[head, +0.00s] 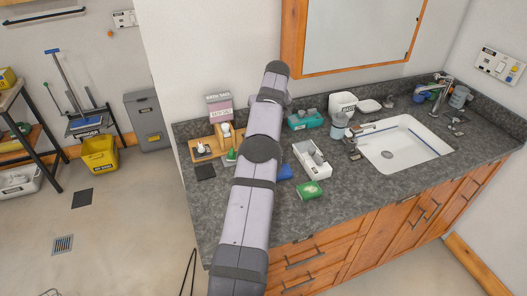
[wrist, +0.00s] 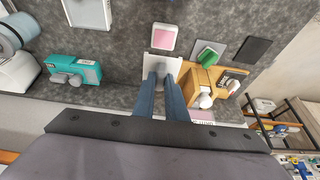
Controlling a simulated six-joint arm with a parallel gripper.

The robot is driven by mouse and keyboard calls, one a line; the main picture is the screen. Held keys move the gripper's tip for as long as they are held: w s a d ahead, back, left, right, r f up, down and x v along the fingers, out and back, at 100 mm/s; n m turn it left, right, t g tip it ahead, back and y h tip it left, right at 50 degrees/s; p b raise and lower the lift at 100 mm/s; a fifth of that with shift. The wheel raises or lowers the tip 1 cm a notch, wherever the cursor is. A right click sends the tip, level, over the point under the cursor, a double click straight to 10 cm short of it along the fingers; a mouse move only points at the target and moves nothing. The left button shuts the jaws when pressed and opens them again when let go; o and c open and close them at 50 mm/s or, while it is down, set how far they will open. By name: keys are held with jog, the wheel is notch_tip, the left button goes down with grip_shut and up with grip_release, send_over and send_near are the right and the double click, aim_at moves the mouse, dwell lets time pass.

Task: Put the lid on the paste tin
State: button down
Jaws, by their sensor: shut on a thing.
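The paste tin (wrist: 163,37) appears in the wrist view as a small white, square-cornered container with pink inside, open at the top, on the dark grey counter. My gripper (wrist: 164,74) is shut on a grey knob, which appears to belong to the white square lid (wrist: 152,66). The lid is beside the tin in the picture, on the side nearer my fingers, and does not cover the pink. Its height above the counter is hard to tell. In the head view my arm hides the gripper, lid and tin.
A wooden tray (head: 205,152) with small items stands left of my arm, near a green item (head: 231,157) and dark square (head: 205,171). A teal box (head: 305,120), white tray (head: 312,160), green box (head: 309,191) and sink (head: 405,145) are to the right.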

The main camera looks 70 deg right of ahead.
notch_tip(320, 180, down, 5)
jog(key=shift+f, duration=0.1)
jog(key=shift+f+p, duration=1.1)
jog(key=shift+f, duration=1.3)
jog(key=shift+f+b, duration=0.3)
jog(key=c, duration=1.8)
grip_release()
jog(key=shift+r, duration=0.15)
